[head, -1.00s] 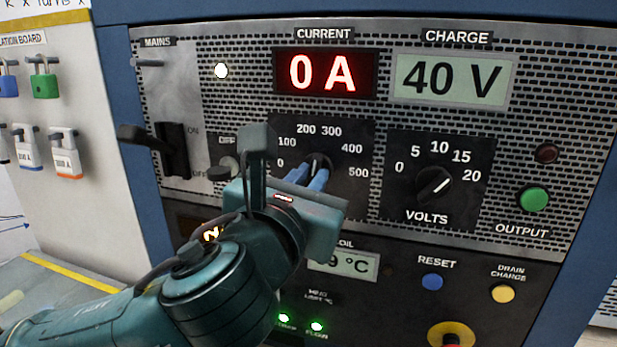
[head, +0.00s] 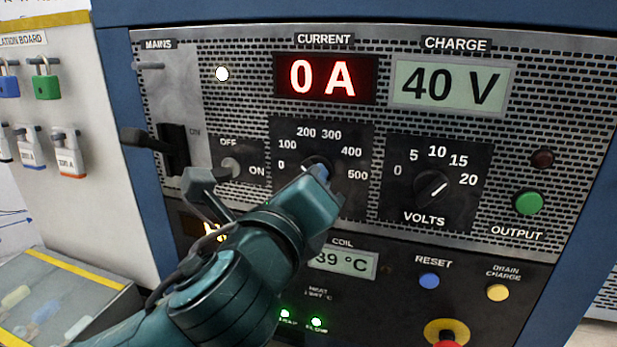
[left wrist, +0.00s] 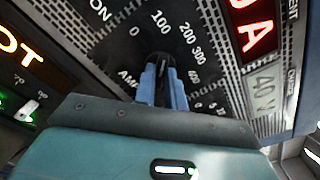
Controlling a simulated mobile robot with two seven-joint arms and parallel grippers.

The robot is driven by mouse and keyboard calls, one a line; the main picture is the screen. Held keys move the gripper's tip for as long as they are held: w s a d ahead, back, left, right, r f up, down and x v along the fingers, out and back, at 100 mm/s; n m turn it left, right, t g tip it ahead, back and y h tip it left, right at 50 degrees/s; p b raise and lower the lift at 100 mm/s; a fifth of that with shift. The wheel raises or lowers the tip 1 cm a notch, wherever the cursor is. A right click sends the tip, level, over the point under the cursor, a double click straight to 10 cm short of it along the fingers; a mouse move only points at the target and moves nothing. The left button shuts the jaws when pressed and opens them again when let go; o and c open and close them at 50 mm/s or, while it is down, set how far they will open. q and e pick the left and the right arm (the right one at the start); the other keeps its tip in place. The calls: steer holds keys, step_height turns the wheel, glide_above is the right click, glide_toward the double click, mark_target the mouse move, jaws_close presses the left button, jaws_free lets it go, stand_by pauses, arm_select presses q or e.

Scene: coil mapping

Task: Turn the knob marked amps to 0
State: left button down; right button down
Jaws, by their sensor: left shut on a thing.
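The amps knob (head: 307,167) is a dark knob on a black dial plate marked 0 to 500, left of the volts dial. In the head view my left gripper (head: 321,172) covers much of it. A short white mark shows on the knob's left side, towards the 0. In the left wrist view the blue fingers (left wrist: 161,82) are closed on the sides of the knob (left wrist: 165,62). The word AMPS is partly hidden there by the fingers and gripper body. The red current display (head: 325,78) reads 0 A. My right gripper is out of view.
The volts knob (head: 432,188) is to the right, with the green output button (head: 529,202) beyond it. The off/on switch (head: 231,167) and black mains lever (head: 172,150) are to the left, close to my wrist. Reset (head: 429,281) and drain charge (head: 498,292) buttons sit below.

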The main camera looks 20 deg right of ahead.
arm_select(q)
steer(key=n+p, duration=0.2)
steer(key=n, duration=0.7)
steer(key=shift+p, duration=0.3)
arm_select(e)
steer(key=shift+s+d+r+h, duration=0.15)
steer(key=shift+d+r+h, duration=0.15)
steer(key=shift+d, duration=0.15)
arm_select(q)
steer(key=shift+n, duration=0.3)
steer(key=c, duration=1.5)
jaws_free()
steer(key=shift+o, duration=0.2)
